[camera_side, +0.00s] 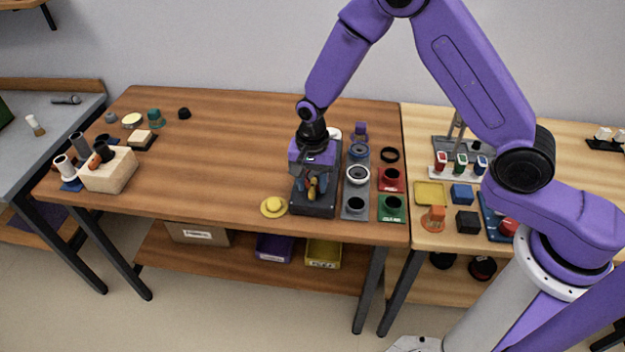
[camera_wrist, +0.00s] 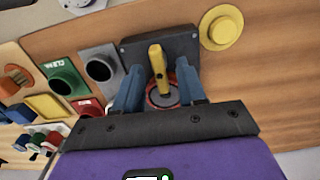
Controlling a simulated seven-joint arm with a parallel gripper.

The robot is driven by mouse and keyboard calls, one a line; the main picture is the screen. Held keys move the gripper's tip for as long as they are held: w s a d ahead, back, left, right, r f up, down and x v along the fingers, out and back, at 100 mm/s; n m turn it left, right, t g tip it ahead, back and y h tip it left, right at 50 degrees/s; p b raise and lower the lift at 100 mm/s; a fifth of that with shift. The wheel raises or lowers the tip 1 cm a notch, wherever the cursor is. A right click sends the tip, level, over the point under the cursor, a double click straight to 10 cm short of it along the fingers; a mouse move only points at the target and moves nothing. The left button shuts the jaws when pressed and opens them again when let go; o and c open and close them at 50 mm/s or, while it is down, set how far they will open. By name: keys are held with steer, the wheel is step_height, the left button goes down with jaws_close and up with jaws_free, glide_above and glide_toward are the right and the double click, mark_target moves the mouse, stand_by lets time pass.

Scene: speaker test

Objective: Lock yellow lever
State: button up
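The yellow lever (camera_wrist: 156,62) stands out from a dark grey box (camera_wrist: 186,46) in the wrist view, with a red-rimmed round part (camera_wrist: 163,97) beside it. In the side view the lever (camera_side: 312,190) shows small below my wrist, partly hidden by the fingers, and the box (camera_side: 314,208) sits near the table's front edge. My gripper (camera_wrist: 159,75) is open, with one blue finger on each side of the lever and a visible gap to each. My gripper (camera_side: 312,182) points down over the box in the side view.
A yellow round knob (camera_side: 273,207) lies just left of the box. A grey panel (camera_side: 355,193) with round sockets stands close on the right, beside red (camera_side: 391,180) and green (camera_side: 391,209) socket blocks. The table's middle left is clear.

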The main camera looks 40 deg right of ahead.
mark_target(313, 185)
step_height(313, 185, up, 17)
steer(key=shift+r, duration=0.2)
stand_by(0.7)
steer(key=s+d+n, duration=0.4)
steer(key=s+n, duration=0.3)
steer(key=s, duration=0.2)
steer(key=s+d+r+n, duration=0.1)
steer(key=s+d+n, duration=0.3)
steer(key=s+n, duration=0.3)
steer(key=s+d+n, duration=0.4)
steer(key=s+n, duration=0.3)
steer(key=s, duration=0.6)
steer(key=shift+s+d+r+n, duration=0.25)
steer(key=shift+n, duration=0.15)
